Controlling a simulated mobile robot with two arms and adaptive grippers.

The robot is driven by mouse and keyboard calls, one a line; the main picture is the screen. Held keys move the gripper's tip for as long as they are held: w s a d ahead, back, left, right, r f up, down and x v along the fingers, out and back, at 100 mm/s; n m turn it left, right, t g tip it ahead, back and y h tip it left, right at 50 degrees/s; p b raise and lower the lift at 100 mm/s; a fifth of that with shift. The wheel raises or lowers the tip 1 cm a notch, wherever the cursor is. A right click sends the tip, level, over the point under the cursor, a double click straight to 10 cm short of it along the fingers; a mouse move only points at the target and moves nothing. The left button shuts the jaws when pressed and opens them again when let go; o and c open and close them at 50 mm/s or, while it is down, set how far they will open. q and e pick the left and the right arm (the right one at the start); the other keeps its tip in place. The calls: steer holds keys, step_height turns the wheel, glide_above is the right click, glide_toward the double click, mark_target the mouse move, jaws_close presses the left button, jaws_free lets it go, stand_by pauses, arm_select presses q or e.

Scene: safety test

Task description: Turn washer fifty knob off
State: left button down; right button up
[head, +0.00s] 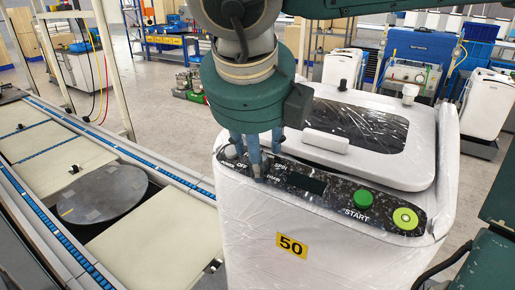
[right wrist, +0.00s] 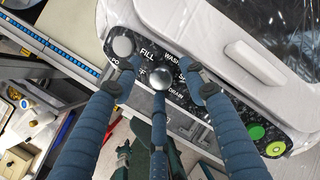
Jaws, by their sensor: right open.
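The white washer (head: 320,225) with a yellow "50" label (head: 291,246) stands in front of me. Its dark control panel (head: 325,187) has a display, a green START button (head: 362,199) and a yellow-green round button (head: 405,218). My right gripper (head: 254,165) points down over the panel's left part. In the right wrist view, my open right gripper (right wrist: 158,74) has its blue fingers spread around a shiny round knob (right wrist: 160,77), among the FILL, WASH, DRAIN and OFF labels. Contact cannot be told. A second grey knob (right wrist: 122,46) sits beside the left finger.
A conveyor line (head: 150,235) with a dark round plate (head: 103,193) runs along the left of the washer. The washer's lid (head: 365,125) is closed. Blue bins and another white machine (head: 487,103) stand behind at the right. Open floor lies behind at the left.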

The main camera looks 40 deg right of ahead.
steer(key=c, duration=0.3)
steer(key=shift+s+r, duration=0.1)
jaws_close()
arm_select(q)
steer(key=shift+s+a, duration=0.4)
steer(key=shift+s, duration=0.35)
steer(key=shift+f, duration=0.2)
